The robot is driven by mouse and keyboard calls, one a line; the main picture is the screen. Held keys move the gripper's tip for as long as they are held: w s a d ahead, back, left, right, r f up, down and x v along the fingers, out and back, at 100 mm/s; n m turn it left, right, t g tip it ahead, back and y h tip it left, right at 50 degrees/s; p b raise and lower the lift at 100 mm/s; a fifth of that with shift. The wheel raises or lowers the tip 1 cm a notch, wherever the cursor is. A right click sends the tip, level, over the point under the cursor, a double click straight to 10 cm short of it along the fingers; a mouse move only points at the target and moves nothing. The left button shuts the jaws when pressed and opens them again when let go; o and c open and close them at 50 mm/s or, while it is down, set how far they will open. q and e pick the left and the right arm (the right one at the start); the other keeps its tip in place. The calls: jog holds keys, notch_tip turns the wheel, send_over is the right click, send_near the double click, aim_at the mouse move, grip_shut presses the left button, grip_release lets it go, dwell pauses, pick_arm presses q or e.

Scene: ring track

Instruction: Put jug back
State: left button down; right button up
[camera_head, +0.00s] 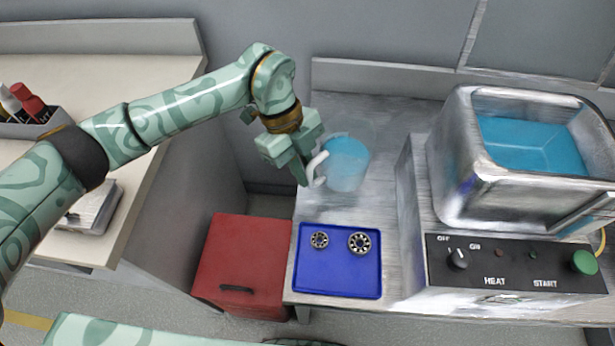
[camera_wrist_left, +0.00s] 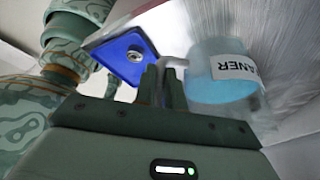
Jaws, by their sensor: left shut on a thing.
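The jug (camera_head: 347,162) is translucent with blue liquid inside and a pale handle on its left side. It is at the metal bench, behind the blue tray; I cannot tell whether its base touches the bench. My left gripper (camera_head: 302,168) is shut on the jug's handle. In the left wrist view the jug (camera_wrist_left: 222,75) shows a white label with part of the word "CLEANER", and the gripper's fingers (camera_wrist_left: 163,88) close around the handle. My right gripper is not in view.
A blue tray (camera_head: 338,290) with two bearings lies on the bench front. A metal tank (camera_head: 463,185) of blue liquid stands at the right, above a control panel (camera_head: 515,262). A red cabinet (camera_head: 243,262) is below left. Bare bench (camera_head: 385,120) lies behind the jug.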

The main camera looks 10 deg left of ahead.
pick_arm(q)
jog(key=f+b, duration=0.1)
jog(key=f, duration=0.1)
jog(key=w+f+b, duration=0.1)
jog(key=f, duration=0.1)
jog(key=shift+w+d+f, duration=0.1)
jog(key=shift+d+f, duration=0.1)
jog(key=shift+f, duration=0.05)
jog(key=shift+r, duration=0.15)
jog(key=c, duration=1.5)
grip_release()
jog(key=shift+f, duration=0.2)
jog(key=shift+r, duration=0.1)
